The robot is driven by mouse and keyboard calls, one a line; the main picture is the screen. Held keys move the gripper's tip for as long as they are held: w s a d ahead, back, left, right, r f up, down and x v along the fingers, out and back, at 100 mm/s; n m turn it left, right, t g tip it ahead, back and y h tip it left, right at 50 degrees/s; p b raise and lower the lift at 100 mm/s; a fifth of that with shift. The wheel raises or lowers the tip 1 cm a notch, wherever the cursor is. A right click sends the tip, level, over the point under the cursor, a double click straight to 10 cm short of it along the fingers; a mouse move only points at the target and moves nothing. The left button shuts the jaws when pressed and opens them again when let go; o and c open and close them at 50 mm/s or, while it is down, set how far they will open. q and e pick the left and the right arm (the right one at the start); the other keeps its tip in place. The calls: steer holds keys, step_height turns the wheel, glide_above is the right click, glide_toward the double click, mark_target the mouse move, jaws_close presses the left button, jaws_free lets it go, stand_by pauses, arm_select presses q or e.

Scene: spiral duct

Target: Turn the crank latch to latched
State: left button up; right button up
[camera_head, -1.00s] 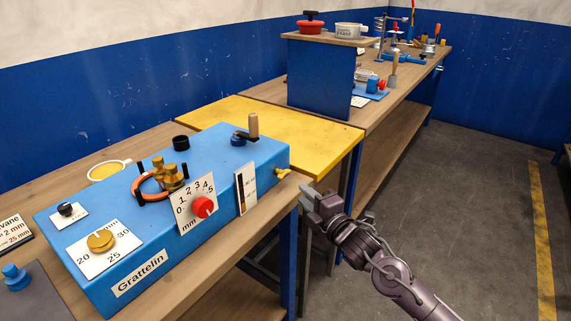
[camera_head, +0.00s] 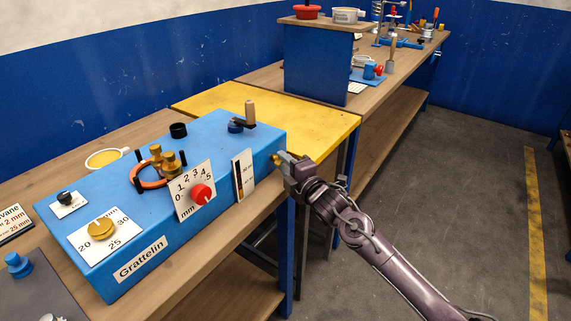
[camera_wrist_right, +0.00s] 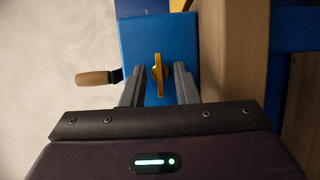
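The blue Grattelin box (camera_head: 215,140) stands on the wooden bench. A small brass turn handle (camera_head: 277,158) is on its right end face; in the right wrist view this handle (camera_wrist_right: 158,74) appears long and narrow, lying up and down the picture. A crank with a wooden grip (camera_head: 250,112) is on the box's top right corner, and the grip shows at the left of the wrist view (camera_wrist_right: 95,78). My right gripper (camera_head: 284,161) is at the end face. Its fingers (camera_wrist_right: 158,88) are apart, one on each side of the brass handle, with gaps visible. My left gripper is out of view.
A yellow table (camera_head: 310,121) adjoins behind. The bench's front edge runs below my right gripper. The floor at right is clear.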

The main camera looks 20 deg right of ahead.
steer(key=c, duration=0.5)
jaws_close()
steer(key=shift+r+m+p, duration=0.15)
steer(key=shift+m+p, duration=0.35)
steer(key=shift+p, duration=0.3)
steer(key=m+g+p, duration=0.1)
steer(key=m+p, duration=0.1)
steer(key=p, duration=0.1)
steer(key=m+g+p, duration=0.1)
steer(key=m+p, duration=0.1)
steer(key=p, duration=0.1)
steer(key=m+g+p, duration=0.1)
steer(key=m+p, duration=0.1)
steer(key=p, duration=0.1)
steer(key=shift+d+r+m+g+y+p, duration=0.1)
steer(key=shift+r+m+g+y+p, duration=0.2)
steer(key=shift+m+g+y, duration=0.1)
steer(key=m+g+y+p, duration=0.1)
steer(key=m+p, duration=0.1)
steer(key=shift+w+m, duration=0.1)
steer(key=shift+m, duration=0.2)
steer(key=shift+d+f+m+g+y+p, duration=0.1)
steer(key=shift+f+m+g+y+p, duration=0.1)
steer(key=shift+m+g+y+p, duration=0.85)
steer(key=shift+m+h+b, duration=0.25)
steer(key=shift+m+b, duration=0.05)
steer(key=shift+m, duration=0.05)
steer(key=o, duration=0.5)
jaws_free()
